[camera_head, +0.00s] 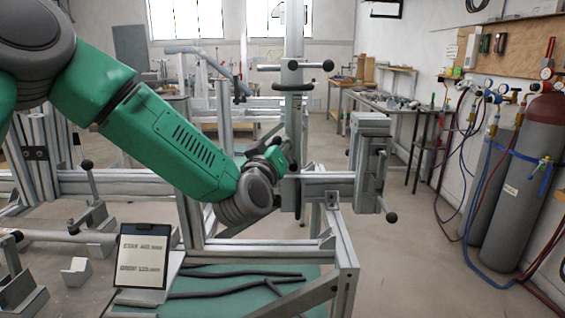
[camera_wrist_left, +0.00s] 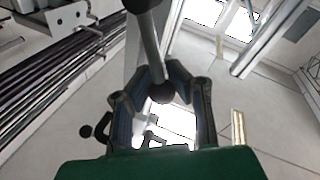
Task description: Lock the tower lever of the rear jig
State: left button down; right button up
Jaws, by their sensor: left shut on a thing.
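In the head view my left gripper (camera_head: 277,154) is beside the upright tower (camera_head: 292,95) of the jig, partly hidden by my own wrist. In the left wrist view its fingers (camera_wrist_left: 161,78) close around the black ball knob (camera_wrist_left: 160,93) of a lever. The grey lever rod (camera_wrist_left: 148,42) runs up from the knob towards a dark pivot at the top. The lever is hard to make out in the head view. My right gripper is in neither view.
A clamp block (camera_head: 370,150) with a black-knobbed lever (camera_head: 390,216) stands right of the tower. A black-ended handle (camera_head: 328,66) crosses the tower higher up. A tablet (camera_head: 145,258) stands at the front left. Gas cylinders (camera_head: 515,190) line the right wall; floor between is clear.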

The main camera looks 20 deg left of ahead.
pick_arm(q)
notch_tip(320, 180, down, 7)
jog(key=s+a+n+t+y+b, duration=0.1)
jog(key=n+y+b, duration=0.4)
jog(key=n+b, duration=0.8)
jog(key=shift+a+n+y+b, duration=0.35)
jog(key=shift+a+n, duration=0.55)
jog(key=shift+n, duration=0.3)
jog(key=c, duration=1.6)
grip_release()
jog(key=shift+d+r, duration=0.15)
jog(key=shift+r, duration=0.05)
jog(key=shift+s+r, duration=0.1)
